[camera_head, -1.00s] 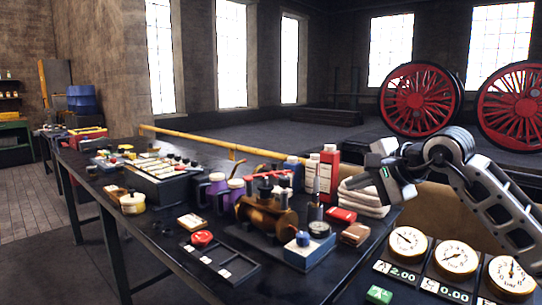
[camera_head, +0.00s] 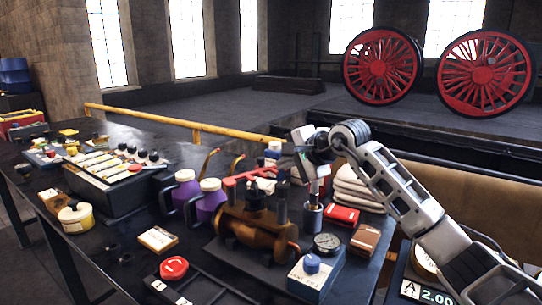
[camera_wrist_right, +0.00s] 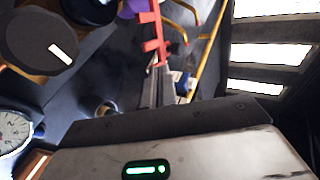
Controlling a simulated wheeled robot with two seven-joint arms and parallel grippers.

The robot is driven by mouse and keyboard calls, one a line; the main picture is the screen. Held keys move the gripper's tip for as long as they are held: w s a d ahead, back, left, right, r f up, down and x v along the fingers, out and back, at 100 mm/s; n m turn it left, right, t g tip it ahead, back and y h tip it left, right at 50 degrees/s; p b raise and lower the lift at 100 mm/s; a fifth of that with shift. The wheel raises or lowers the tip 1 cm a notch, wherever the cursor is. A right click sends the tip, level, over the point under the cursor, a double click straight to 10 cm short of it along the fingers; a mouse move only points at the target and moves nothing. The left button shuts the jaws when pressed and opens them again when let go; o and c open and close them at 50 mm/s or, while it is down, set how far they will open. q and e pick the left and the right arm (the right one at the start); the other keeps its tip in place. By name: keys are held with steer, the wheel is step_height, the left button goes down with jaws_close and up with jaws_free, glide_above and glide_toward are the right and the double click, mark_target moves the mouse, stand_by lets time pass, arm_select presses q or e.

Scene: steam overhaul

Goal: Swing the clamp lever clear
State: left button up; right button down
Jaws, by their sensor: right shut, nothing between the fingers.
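A brass valve body (camera_head: 258,232) sits on a dark plate on the bench, with dark fittings on top. A red lever (camera_head: 243,178) lies across above it, roughly level; I take this as the clamp lever. It also shows in the right wrist view (camera_wrist_right: 155,28), just beyond my fingertips. My right gripper (camera_head: 309,172) hangs over the bench near the lever's right end, its fingers shut and empty. In the right wrist view the closed fingers (camera_wrist_right: 160,86) point at the red bar; I cannot tell whether they touch it. My left gripper is out of view.
Purple jugs (camera_head: 207,195) stand left of the valve. A blue-knobbed box (camera_head: 312,277), a dial gauge (camera_head: 326,243), a red box (camera_head: 342,215) and folded cloths (camera_head: 357,188) crowd its right side. A slotted tray (camera_head: 200,289) lies in front.

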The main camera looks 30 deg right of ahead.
mark_target(263, 163)
steer(key=w, duration=0.3)
steer(key=w+a+p, duration=0.1)
steer(key=shift+w+a+f, duration=0.1)
steer(key=shift+w+f, duration=0.15)
steer(key=shift+f, duration=0.05)
steer(key=shift+w, duration=0.2)
